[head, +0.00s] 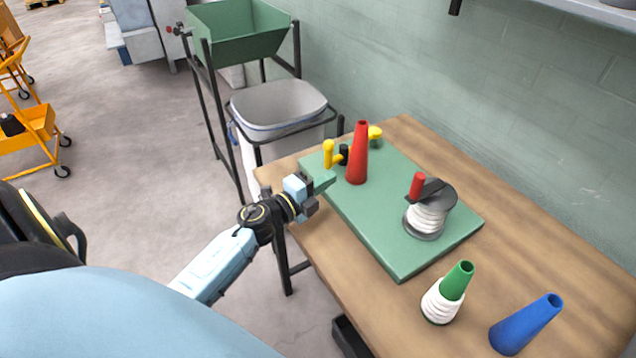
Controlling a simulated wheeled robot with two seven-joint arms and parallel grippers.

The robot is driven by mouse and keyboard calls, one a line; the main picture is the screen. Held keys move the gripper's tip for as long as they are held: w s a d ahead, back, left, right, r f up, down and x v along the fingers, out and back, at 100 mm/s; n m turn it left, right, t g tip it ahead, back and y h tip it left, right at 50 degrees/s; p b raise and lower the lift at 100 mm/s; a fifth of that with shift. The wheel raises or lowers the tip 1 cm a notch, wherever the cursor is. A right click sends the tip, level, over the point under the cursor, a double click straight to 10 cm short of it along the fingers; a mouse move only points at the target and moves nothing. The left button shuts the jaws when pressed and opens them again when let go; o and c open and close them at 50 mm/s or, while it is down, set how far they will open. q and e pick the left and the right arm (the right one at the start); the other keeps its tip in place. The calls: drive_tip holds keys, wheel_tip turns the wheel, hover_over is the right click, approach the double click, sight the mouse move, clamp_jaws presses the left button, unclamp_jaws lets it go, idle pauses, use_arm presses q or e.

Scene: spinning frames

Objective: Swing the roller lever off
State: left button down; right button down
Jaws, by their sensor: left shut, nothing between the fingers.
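A green base board (380,215) lies on the wooden table. Near its far left end stands a red cone (357,155). Beside the cone is an upright yellow handle (328,153) with a black part (343,154) between them. A yellow knob (375,132) shows behind the cone. Toward the right of the board, a red handle (416,185) rises from a dark arm over a white-wound spool (428,216). I cannot tell for sure which handle is the roller lever. My left gripper (320,192) is shut and empty at the board's left edge, nearer to me than the yellow handle. My right gripper is out of view.
A green cone wound with white (441,302) and a blue cone (527,325) stand on the table (585,265) at the near right. A grey bin (277,105) and a green hopper (238,35) stand beyond the table's left end. The wall runs along its far side.

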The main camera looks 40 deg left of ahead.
sight(330, 164)
use_arm(q)
drive_tip(key=x, duration=0.5)
drive_tip(key=shift+w, duration=0.25)
drive_tip(key=a, duration=0.2)
drive_tip(key=shift+w+a+b, duration=0.1)
drive_tip(key=shift+a+b, duration=0.25)
drive_tip(key=shift+b, duration=0.05)
drive_tip(key=shift+a, duration=0.5)
